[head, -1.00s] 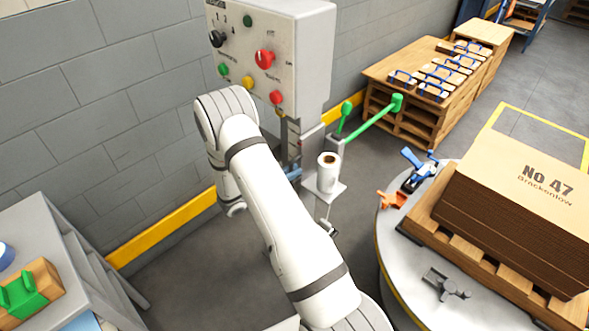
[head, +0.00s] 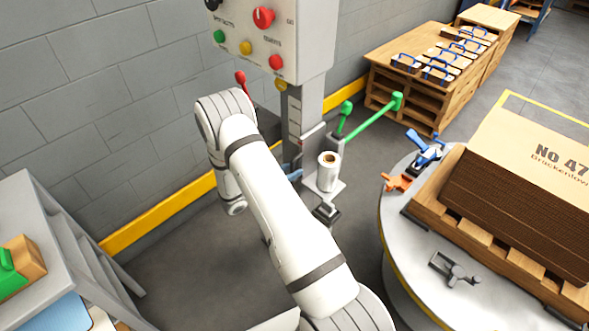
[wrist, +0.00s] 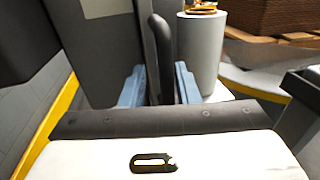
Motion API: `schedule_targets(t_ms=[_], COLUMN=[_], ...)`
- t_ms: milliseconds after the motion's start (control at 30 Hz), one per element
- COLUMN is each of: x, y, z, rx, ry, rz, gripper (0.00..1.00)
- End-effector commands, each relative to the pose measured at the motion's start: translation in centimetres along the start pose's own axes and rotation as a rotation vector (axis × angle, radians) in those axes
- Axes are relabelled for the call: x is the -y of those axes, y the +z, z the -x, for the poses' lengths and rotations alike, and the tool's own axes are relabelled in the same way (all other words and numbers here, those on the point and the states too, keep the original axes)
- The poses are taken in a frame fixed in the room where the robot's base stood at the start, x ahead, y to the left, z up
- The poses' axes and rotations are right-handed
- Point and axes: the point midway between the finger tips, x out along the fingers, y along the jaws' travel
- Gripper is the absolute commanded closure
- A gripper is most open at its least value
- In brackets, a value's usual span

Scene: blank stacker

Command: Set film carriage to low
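The film carriage (head: 327,186) is a grey bracket and plate on the grey mast (head: 297,107), with a white film roll (head: 328,172) standing on it. It sits low, a little above a dark foot (head: 327,213). In the wrist view, the blue fingers of my gripper (wrist: 160,88) lie on either side of a dark upright handle (wrist: 162,55) and look closed on it. The film roll (wrist: 200,50) stands just beyond, to the right. In the head view, my arm hides most of the gripper; a blue part (head: 292,172) shows beside the mast.
A control panel (head: 250,45) with knobs and buttons tops the mast. Green bars (head: 370,118) stick out beside the carriage. A round turntable (head: 410,250) with a carton stack (head: 510,185) stands at right, a grey bench (head: 50,235) at left. Bare floor lies between.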

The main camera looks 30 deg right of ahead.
Motion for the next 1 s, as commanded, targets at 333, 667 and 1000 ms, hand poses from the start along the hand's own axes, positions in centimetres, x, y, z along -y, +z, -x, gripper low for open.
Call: schedule_targets(t_ms=[333, 667, 1000], x=[0.1, -0.2, -0.3], y=[0.1, 0.0, 0.0], z=[0.8, 6.2, 7.7], rx=[0.002, 0.002, 0.001], ry=[-0.002, 0.000, -0.003], rz=[0.003, 0.001, 0.001], gripper=[0.70, 0.70, 0.70])
